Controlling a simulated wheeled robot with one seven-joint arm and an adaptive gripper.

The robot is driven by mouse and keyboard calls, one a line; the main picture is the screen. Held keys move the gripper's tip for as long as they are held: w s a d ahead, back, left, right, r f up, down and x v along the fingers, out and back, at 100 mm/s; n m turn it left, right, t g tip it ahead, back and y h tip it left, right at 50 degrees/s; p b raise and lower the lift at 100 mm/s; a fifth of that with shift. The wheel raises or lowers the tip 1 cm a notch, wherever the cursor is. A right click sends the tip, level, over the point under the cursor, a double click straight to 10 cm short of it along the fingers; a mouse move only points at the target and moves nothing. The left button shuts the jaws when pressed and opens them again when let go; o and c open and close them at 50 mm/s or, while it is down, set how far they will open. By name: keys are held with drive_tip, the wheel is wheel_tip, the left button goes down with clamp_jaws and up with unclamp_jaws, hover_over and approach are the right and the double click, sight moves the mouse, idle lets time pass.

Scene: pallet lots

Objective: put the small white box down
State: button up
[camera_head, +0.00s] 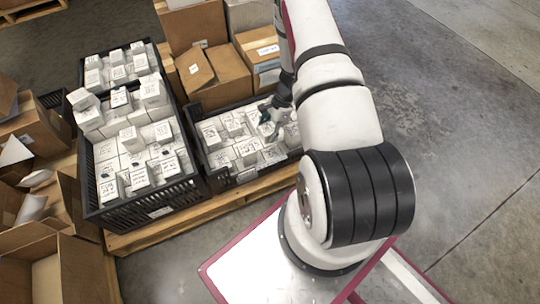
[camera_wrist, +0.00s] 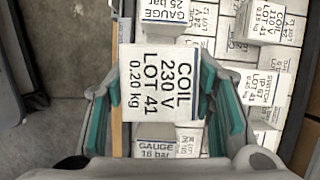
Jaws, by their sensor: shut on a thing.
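My gripper (camera_wrist: 160,88) is shut on a small white box (camera_wrist: 158,84), with a teal finger pad on each side of it. The box's top is printed "COIL 230 V LOT 41 0.20 kg". In the head view my gripper (camera_head: 277,113) is over the right-hand black crate (camera_head: 226,181), partly hidden by my arm; I cannot make out the held box there. Other white boxes, among them one labelled "GAUGE 16 bar" (camera_wrist: 156,148), show below and around the held one. I cannot tell whether the held box touches them.
A larger black crate (camera_head: 150,206) to the left is heaped with similar white boxes. Both crates stand on a wooden pallet (camera_head: 230,199). Brown cartons (camera_head: 212,77) stand behind the right crate, and open cartons (camera_head: 72,268) lie at the left. The concrete floor (camera_head: 455,120) at right is clear.

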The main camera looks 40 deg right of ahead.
sight(268, 152)
drive_tip(key=shift+s+d+f+m+b, duration=0.15)
drive_tip(key=shift+d+f+m+b, duration=0.15)
drive_tip(key=shift+d+f, duration=0.45)
wheel_tip(268, 152, down, 10)
drive_tip(key=b, duration=0.3)
drive_tip(key=shift+a+b, duration=0.1)
drive_tip(key=shift+b, duration=0.25)
drive_tip(key=o, duration=1)
drive_tip(key=shift+f, duration=0.15)
drive_tip(key=shift+o, duration=0.8)
